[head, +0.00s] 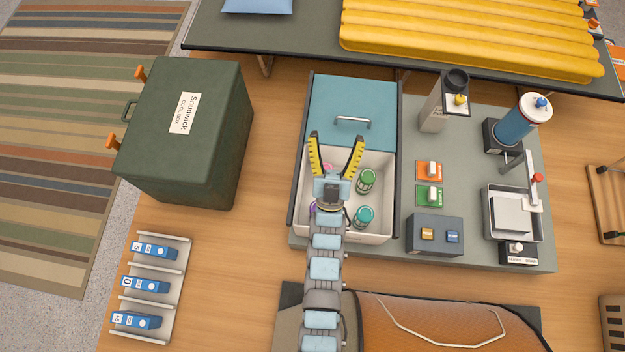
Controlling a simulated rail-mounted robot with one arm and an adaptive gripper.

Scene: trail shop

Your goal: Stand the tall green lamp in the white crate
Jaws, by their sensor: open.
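My gripper (336,150) is open above the open-topped cream-white bin (375,240), its yellow-edged fingers spread and nothing between them. In the bin stand a green-topped lamp-like canister (366,180), right of my gripper, and a teal-topped one (363,216) nearer the front. Parts of a pink thing (328,168) and a purple thing (312,208) show beside my arm, which hides the rest. From above I cannot tell which is tall.
A teal lid with a handle (352,105) covers the bin's back. Right of it, a grey board (470,170) carries switches and devices. A dark green cool box (190,130) stands left, a rack of blue items (150,285) front left. An orange-brown bag (440,320) lies in front.

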